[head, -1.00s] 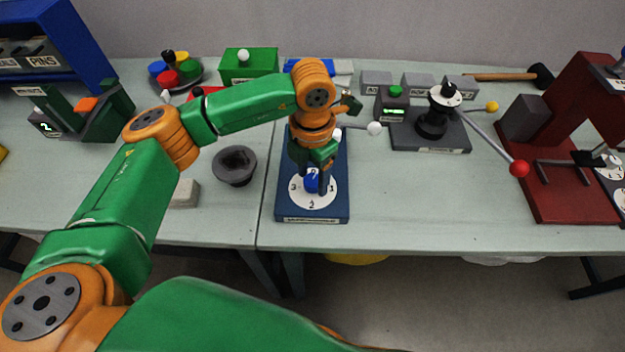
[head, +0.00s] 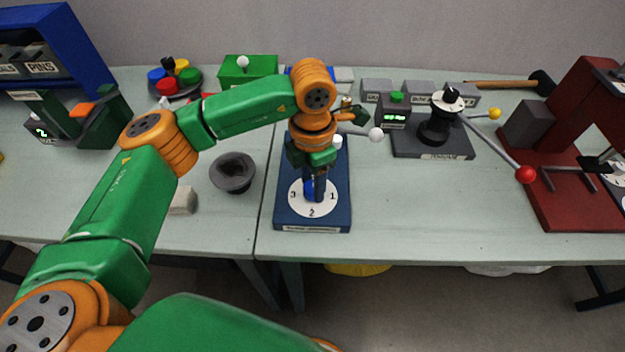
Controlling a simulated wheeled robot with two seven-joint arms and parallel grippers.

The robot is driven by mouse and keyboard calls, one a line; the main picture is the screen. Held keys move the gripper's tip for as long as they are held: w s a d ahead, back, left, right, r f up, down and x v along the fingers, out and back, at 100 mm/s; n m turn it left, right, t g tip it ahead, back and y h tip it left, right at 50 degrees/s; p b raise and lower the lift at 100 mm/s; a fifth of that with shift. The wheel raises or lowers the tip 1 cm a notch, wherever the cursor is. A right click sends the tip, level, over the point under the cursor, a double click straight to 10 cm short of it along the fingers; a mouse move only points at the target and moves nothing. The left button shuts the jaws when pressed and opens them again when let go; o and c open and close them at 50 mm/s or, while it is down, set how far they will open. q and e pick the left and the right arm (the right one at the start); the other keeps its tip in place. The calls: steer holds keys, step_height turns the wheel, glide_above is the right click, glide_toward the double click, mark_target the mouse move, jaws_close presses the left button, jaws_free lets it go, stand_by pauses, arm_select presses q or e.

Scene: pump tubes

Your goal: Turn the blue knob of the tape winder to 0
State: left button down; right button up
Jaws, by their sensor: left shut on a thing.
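The tape winder is a blue box (head: 338,215) with a white round dial (head: 325,204) on its top, near the table's front edge. The dial shows the numbers 3, 2 and 1; the 0 side is hidden behind my gripper. The blue knob (head: 309,189) sits at the dial's middle, mostly covered by the fingers. My left gripper (head: 314,193) points down over the dial and is shut on the blue knob. I cannot read where the knob points. My right gripper is not in view.
A grey funnel-shaped bowl (head: 233,173) stands left of the winder. To the right are a lever with a white ball (head: 376,134), a dark press with a red-ball handle (head: 526,174) and a red stand (head: 575,205). The table right of the winder is clear.

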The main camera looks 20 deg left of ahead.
arm_select(q)
steer(key=shift+n, duration=0.8)
steer(key=shift+c, duration=1.4)
jaws_free()
